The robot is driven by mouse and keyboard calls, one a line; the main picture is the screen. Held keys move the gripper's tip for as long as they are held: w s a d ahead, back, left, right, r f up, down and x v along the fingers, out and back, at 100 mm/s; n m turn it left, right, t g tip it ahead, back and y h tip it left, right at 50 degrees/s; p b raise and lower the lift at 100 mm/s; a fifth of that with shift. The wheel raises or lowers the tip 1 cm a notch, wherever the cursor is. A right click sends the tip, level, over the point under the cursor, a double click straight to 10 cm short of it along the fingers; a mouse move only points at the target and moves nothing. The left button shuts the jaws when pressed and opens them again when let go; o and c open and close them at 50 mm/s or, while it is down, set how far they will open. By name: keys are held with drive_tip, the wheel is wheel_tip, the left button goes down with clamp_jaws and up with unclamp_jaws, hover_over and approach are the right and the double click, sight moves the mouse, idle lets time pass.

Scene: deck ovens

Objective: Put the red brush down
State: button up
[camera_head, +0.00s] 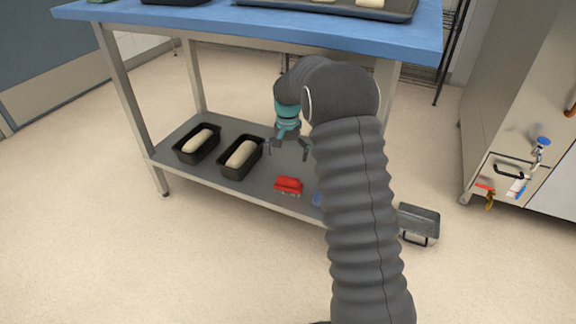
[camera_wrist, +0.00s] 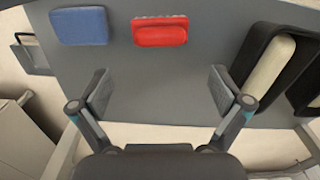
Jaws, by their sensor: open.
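The red brush (camera_head: 288,185) lies on the grey lower shelf (camera_head: 262,188) of the blue-topped table, close to the shelf's front edge. In the wrist view the red brush (camera_wrist: 160,31) lies flat beyond my fingertips, between their lines and apart from them. My gripper (camera_head: 288,151) is over the lower shelf, behind the brush as the head view shows it. Its two fingers are spread wide in the wrist view (camera_wrist: 160,92), with nothing between them.
A blue brush or block (camera_wrist: 80,26) lies beside the red brush, mostly hidden by my arm in the head view. Two black loaf tins (camera_head: 220,166) (camera_head: 184,157) with dough stand left on the shelf. The blue tabletop (camera_head: 190,17) overhangs the shelf. A grey box (camera_head: 419,219) is at the right.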

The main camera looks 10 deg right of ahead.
drive_tip(key=shift+r, duration=1.35)
drive_tip(key=s+f+n, duration=0.2)
drive_tip(key=s+n, duration=0.1)
drive_tip(key=s, duration=0.3)
drive_tip(key=s+r+n+t+p, duration=0.1)
drive_tip(key=s+r+t+p, duration=0.1)
drive_tip(key=s+r, duration=0.6)
drive_tip(key=s+r+t+p, duration=0.1)
drive_tip(key=s+r+p, duration=0.1)
drive_tip(key=s+r, duration=0.6)
drive_tip(key=s+r+n+t+p, duration=0.1)
drive_tip(key=s+r, duration=0.7)
drive_tip(key=s, duration=1)
drive_tip(key=shift+s+r+n+t+p, duration=0.3)
drive_tip(key=shift+r+t+p, duration=0.1)
drive_tip(key=shift+t+p, duration=0.5)
